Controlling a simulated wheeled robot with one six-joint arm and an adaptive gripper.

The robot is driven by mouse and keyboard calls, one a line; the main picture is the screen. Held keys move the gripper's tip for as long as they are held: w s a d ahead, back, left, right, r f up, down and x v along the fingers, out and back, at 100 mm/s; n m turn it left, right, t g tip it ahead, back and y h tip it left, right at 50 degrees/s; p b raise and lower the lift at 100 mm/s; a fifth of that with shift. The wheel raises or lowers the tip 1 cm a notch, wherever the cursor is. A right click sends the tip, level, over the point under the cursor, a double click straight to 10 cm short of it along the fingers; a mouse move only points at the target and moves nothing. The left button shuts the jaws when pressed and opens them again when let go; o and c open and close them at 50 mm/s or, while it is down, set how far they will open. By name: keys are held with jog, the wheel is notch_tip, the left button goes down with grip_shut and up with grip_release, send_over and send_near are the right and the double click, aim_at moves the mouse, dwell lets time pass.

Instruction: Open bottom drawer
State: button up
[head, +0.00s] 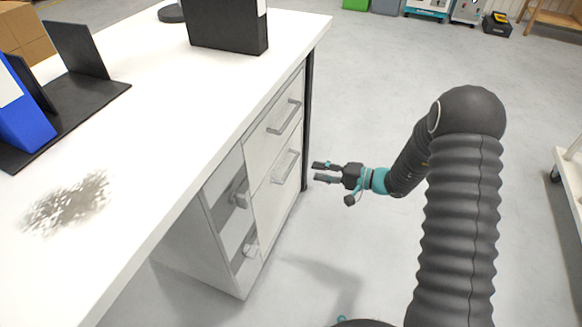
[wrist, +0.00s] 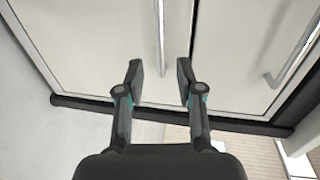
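The bottom drawer (head: 268,201) is the lower of two white drawer fronts under the desk and looks shut. Its grey bar handle (head: 286,166) runs level near the top of its front. In the wrist view this handle (wrist: 161,40) stands upright in the picture, between the lines of my two fingers. My gripper (head: 314,172) is open and empty, to the right of the bottom drawer's handle and apart from it. In the wrist view my gripper (wrist: 160,78) shows both fingers spread.
The top drawer (head: 262,138) has a similar handle (head: 284,117). A dark desk leg (head: 308,110) stands at the cabinet's right edge. Open shelves (head: 228,200) are to the left. The white desktop (head: 150,130) overhangs the cabinet.

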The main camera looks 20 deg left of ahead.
aim_at(291, 166)
jog(key=x, duration=1)
jog(key=shift+c, duration=0.2)
grip_shut()
